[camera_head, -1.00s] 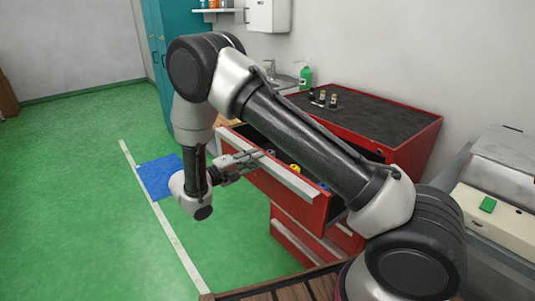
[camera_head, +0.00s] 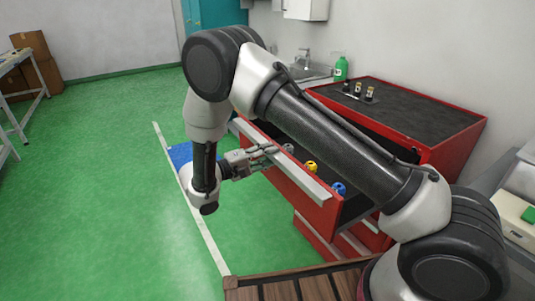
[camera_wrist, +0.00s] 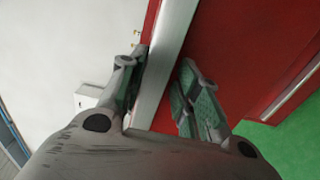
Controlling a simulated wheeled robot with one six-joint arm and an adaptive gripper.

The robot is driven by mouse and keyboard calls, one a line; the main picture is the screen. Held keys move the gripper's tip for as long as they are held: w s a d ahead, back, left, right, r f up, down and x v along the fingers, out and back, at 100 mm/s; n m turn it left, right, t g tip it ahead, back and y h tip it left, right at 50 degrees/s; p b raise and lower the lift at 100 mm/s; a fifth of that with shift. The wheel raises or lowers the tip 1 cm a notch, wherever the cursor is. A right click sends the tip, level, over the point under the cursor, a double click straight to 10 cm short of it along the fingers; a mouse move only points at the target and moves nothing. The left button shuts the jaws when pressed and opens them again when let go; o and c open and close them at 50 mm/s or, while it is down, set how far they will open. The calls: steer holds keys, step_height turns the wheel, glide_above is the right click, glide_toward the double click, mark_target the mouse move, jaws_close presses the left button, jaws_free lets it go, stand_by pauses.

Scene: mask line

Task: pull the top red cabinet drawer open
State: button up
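The red cabinet (camera_head: 462,150) stands at the right with a dark top. Its top drawer (camera_head: 318,212) is pulled well out, and a yellow (camera_head: 311,167), a blue (camera_head: 338,188) and a grey item show inside. Part of the drawer is hidden behind my arm. A long silver handle (camera_head: 305,182) runs along the drawer's front edge, and it also shows in the wrist view (camera_wrist: 176,35). My gripper (camera_head: 268,153) is at the handle, with one finger on each side.
Lower drawers (camera_head: 318,238) look shut. A wooden slatted surface (camera_head: 290,285) lies in front. The green floor (camera_head: 100,180) at left is open.

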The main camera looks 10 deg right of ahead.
steer(key=shift+o, duration=0.3)
steer(key=shift+r, duration=0.1)
steer(key=v, duration=1.2)
